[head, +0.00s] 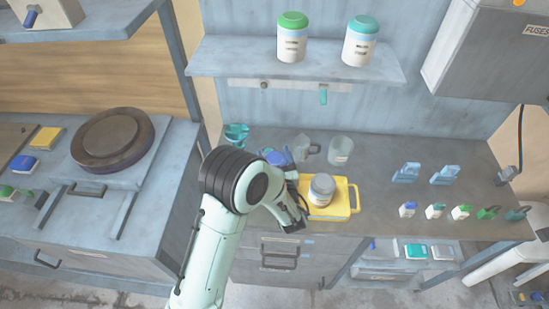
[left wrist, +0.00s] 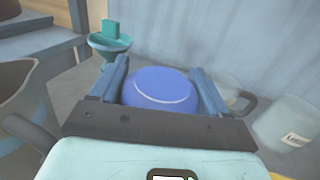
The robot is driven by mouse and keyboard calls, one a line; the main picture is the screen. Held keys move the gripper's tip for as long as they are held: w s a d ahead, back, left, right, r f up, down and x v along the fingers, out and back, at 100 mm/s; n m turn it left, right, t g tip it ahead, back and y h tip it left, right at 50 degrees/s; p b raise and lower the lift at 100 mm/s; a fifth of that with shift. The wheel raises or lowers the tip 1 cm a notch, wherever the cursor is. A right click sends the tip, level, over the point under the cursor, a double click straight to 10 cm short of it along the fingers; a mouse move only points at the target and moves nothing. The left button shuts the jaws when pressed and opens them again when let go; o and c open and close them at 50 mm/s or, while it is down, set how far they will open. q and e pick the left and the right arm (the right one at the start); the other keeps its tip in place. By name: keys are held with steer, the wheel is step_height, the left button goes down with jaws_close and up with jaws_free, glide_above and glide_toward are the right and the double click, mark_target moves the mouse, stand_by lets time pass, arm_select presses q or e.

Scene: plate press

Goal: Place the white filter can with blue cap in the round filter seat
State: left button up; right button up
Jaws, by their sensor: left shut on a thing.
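The filter can's blue cap (left wrist: 160,88) shows between the two fingers of my left gripper (left wrist: 166,82) in the left wrist view. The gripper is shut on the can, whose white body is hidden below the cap. In the head view the blue cap (head: 277,158) shows just beyond my left wrist, over the back of the counter, and my arm hides most of the left gripper (head: 287,172). I cannot make out the round filter seat for certain. My right gripper is not in view.
A grey-lidded can (head: 321,189) stands on a yellow tray (head: 345,204) right of my wrist. A teal funnel (head: 236,134) and clear jugs (head: 340,150) stand behind. Green-capped (head: 292,40) and teal-capped (head: 360,42) cans stand on the shelf. Small coloured items line the counter's right.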

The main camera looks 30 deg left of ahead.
arm_select(q)
steer(key=shift+f, duration=0.2)
steer(key=shift+f, duration=0.1)
steer(key=shift+f, duration=0.15)
steer(key=o, duration=1.2)
